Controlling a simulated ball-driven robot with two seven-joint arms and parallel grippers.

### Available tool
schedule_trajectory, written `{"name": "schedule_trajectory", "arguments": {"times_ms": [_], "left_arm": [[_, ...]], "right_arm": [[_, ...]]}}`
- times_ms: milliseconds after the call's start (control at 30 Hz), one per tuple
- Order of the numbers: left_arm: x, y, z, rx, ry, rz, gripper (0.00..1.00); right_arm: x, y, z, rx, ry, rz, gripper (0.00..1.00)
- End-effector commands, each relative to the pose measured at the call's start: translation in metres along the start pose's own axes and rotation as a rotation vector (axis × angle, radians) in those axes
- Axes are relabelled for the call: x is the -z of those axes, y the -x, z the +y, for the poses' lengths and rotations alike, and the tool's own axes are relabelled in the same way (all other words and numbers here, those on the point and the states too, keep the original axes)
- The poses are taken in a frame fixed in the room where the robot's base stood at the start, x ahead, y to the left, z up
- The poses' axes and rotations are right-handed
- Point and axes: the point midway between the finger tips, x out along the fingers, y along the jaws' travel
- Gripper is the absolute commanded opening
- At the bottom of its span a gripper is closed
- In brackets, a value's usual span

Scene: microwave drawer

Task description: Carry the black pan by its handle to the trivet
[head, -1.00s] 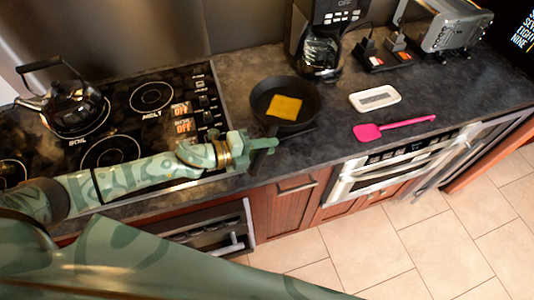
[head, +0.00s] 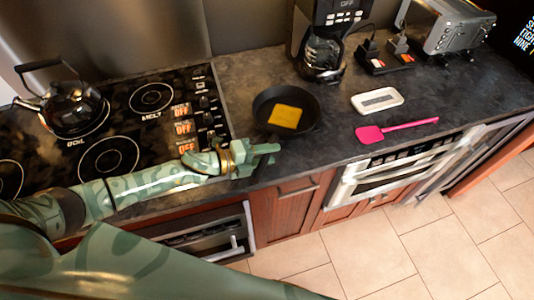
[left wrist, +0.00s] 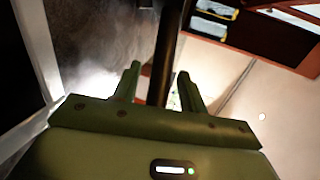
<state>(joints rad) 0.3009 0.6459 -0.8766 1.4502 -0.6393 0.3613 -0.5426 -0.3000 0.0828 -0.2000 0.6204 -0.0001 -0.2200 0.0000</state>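The black pan (head: 262,100) stands on the dark counter to the right of the stove, with a flat yellow square (head: 285,116) inside. My left gripper (head: 270,154) is at its near side, by the counter's front edge, and mostly hides the handle in the head view. In the left wrist view, a dark bar that looks like the handle (left wrist: 166,50) runs between the two fingers (left wrist: 160,82). Gaps show beside it, so the gripper looks open around it. A white rounded slab (head: 377,100), possibly the trivet, lies right of the pan. My right gripper is not in view.
A pink spatula (head: 397,129) lies in front of the white slab. A coffee maker (head: 320,45) stands behind the pan, and a toaster (head: 455,30) at the back right. A kettle (head: 72,105) is on the stove. Bare counter lies between pan and slab.

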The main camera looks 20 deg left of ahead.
Motion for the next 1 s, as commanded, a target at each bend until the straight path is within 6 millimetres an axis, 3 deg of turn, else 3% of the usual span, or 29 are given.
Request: {"name": "schedule_trajectory", "arguments": {"times_ms": [267, 700, 1000], "left_arm": [[0.0, 0.009, -0.001, -0.002, 0.0, -0.001, 0.42], [0.0, 0.102, 0.0, -0.004, 0.001, -0.001, 0.42], [0.0, 0.121, -0.002, 0.0, -0.001, 0.0, 0.42]], "right_arm": [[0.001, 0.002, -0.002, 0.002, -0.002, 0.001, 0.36], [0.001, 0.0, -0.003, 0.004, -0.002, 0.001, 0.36], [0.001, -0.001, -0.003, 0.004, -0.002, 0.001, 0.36]]}}
